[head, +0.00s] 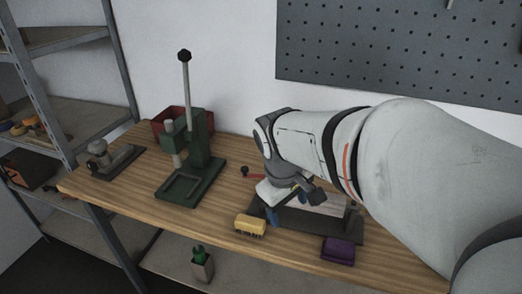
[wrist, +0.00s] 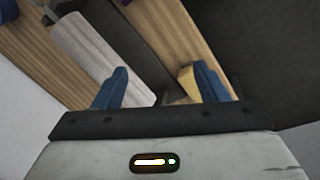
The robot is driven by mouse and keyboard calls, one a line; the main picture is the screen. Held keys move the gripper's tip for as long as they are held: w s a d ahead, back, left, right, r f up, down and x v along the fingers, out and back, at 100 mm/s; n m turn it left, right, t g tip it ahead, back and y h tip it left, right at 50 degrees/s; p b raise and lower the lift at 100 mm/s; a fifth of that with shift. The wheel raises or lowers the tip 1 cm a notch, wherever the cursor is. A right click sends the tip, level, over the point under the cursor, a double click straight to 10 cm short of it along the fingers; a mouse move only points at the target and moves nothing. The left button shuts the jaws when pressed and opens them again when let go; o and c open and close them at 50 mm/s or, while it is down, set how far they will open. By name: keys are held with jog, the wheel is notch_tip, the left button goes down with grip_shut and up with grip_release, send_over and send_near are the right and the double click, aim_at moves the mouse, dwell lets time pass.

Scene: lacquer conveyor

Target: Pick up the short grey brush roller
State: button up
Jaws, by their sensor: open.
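A light grey, roughly cylindrical piece, which looks like the short grey brush roller (head: 325,204), lies on a dark grey base (head: 335,231) on the wooden bench. In the wrist view this grey piece (wrist: 98,52) runs from the upper left towards the middle, its near end beside my left finger. Bristles cannot be made out. My gripper (head: 285,206) is open, with blue fingers pointing down over the left end of the base. In the wrist view the fingers of my gripper (wrist: 160,82) stand apart, with nothing clearly held between them.
A yellow brush-like block (head: 250,226) sits just left of my gripper, and a purple block (head: 338,250) near the front edge. A green lever press (head: 195,165), a red bin (head: 170,122) and a grey device (head: 105,158) stand further left. A pegboard (head: 400,55) hangs behind.

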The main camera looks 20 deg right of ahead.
jog(key=shift+o, duration=0.9)
jog(key=w+d+n+h, duration=0.1)
jog(key=w+n, duration=0.1)
jog(key=w+d+n+g+h, duration=0.1)
jog(key=w, duration=0.2)
jog(key=w+d+n+h, duration=0.1)
jog(key=w+d+n, duration=0.1)
jog(key=shift+w+r+n+b, duration=0.15)
jog(key=shift+w+n+b, duration=0.15)
jog(key=shift+w+b, duration=0.1)
jog(key=shift+w+d, duration=0.2)
jog(key=shift+w, duration=0.05)
jog(key=shift+n, duration=0.3)
jog(key=x, duration=0.5)
jog(key=s+x, duration=0.1)
jog(key=x, duration=0.1)
jog(key=shift+s+d, duration=0.1)
jog(key=shift+d, duration=0.3)
jog(key=shift+c, duration=0.5)
jog(key=c, duration=1.1)
jog(key=shift+c, duration=0.2)
